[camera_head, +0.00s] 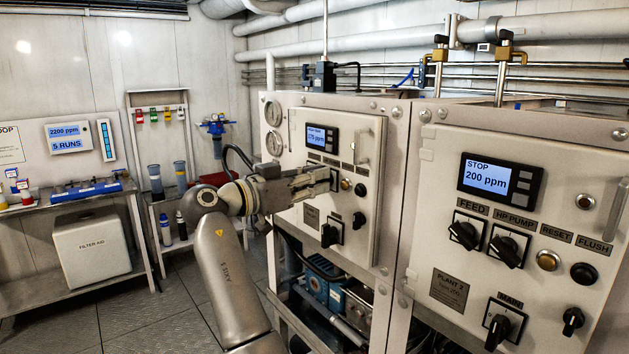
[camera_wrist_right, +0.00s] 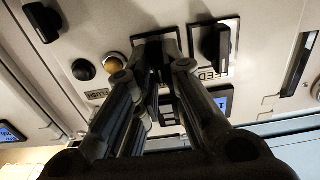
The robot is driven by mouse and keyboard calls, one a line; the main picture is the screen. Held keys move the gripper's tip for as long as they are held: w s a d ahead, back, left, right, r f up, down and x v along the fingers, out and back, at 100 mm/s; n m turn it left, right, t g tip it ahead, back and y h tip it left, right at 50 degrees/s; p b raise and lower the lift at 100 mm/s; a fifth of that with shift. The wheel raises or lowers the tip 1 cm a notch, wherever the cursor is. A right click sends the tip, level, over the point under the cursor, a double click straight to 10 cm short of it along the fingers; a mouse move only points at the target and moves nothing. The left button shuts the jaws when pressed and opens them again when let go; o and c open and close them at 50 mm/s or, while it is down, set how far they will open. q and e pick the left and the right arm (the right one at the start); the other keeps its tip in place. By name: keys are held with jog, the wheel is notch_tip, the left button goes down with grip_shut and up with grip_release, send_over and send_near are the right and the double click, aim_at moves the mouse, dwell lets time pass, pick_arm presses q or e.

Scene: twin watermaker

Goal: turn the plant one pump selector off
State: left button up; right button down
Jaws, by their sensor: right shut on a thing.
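The plant one panel (camera_head: 350,262) is the left of two light cabinets in the head view. My right gripper (camera_head: 326,180) reaches across its front, just left of the brass button. In the right wrist view, my right gripper (camera_wrist_right: 154,73) is shut on the dark pump selector (camera_wrist_right: 156,50), one finger on each side. The feed selector (camera_wrist_right: 214,45) stands beside it to the right, apart from the fingers. The fingers hide most of the pump selector, so I cannot tell its setting. My left gripper is not in view.
The brass button (camera_wrist_right: 115,64) and black button (camera_wrist_right: 83,69) sit close left of the fingers in the wrist view. The main selector (camera_head: 330,235) is below my gripper. A door handle (camera_head: 361,146) projects above. The plant 2 panel (camera_head: 470,255) stands at right.

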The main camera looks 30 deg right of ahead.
jog(key=n+p, duration=0.1)
jog(key=n, duration=0.3)
jog(key=n+p, duration=0.2)
jog(key=n, duration=0.2)
jog(key=n+p, duration=0.2)
jog(key=n, duration=0.1)
jog(key=shift+w+n, duration=0.25)
jog(key=shift+n, duration=0.15)
dwell(0.3)
jog(key=c, duration=1.5)
grip_release()
jog(key=shift+f, duration=0.15)
jog(key=a, duration=0.8)
jog(key=s+a, duration=0.1)
jog(key=a, duration=0.3)
